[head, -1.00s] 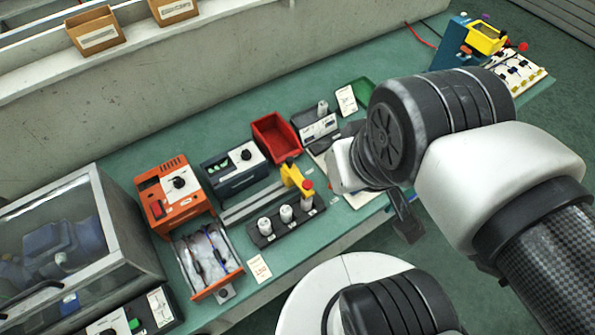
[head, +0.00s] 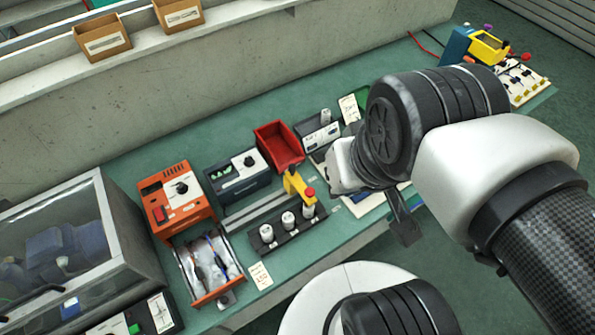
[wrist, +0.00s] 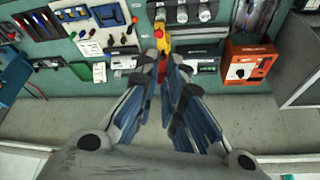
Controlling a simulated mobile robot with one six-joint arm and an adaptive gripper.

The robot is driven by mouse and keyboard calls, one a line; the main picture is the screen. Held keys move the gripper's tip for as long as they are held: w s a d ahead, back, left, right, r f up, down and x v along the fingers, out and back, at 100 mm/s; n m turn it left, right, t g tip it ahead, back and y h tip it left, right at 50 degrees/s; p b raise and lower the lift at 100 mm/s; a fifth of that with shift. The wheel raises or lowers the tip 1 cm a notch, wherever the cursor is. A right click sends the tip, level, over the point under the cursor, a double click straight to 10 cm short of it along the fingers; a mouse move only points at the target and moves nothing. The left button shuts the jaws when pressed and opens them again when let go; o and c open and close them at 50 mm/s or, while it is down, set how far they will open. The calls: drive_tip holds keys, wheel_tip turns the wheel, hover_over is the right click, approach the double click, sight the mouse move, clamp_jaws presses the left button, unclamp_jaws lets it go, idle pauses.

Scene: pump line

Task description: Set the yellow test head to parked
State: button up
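The yellow test head (head: 292,181) stands on the grey rail on the bench, with a red knob (head: 309,192) at its front. In front of it is a dark block (head: 272,246) with white cylinders. In the wrist view, which is upside down to the head view, the yellow head (wrist: 163,46) shows at the top, just past my fingertips.
An orange device (head: 178,200) with an open drawer (head: 210,266) and a dark device (head: 238,175) stand to the left. A red bin (head: 279,145) is behind the head. A glazed case (head: 62,250) fills the left end. The back wall bounds the bench.

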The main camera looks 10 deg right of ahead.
drive_tip(key=o, duration=0.4)
drive_tip(key=w+r+m+g+p, duration=0.1)
drive_tip(key=w+m, duration=0.3)
drive_tip(key=w, duration=0.3)
drive_tip(key=shift+w+a+g, duration=0.3)
drive_tip(key=shift+w, duration=0.05)
drive_tip(key=shift+o, duration=1)
drive_tip(key=w+m, duration=0.1)
drive_tip(key=w+f+m, duration=0.1)
drive_tip(key=w, duration=0.1)
drive_tip(key=w+m+g+p, duration=0.1)
drive_tip(key=w, duration=0.1)
drive_tip(key=shift+w+a+f, duration=0.2)
drive_tip(key=shift+w+a, duration=0.05)
drive_tip(key=shift+a, duration=0.05)
drive_tip(key=m+g+p, duration=0.1)
drive_tip(key=m+g, duration=0.1)
drive_tip(key=m, duration=0.5)
hover_over(292, 166)
wheel_tip(292, 166, down, 9)
wheel_tip(292, 166, down, 17)
drive_tip(key=b, duration=0.3)
drive_tip(key=shift+r+b, duration=0.15)
drive_tip(key=shift+b, duration=0.2)
drive_tip(key=shift+c, duration=0.3)
clamp_jaws()
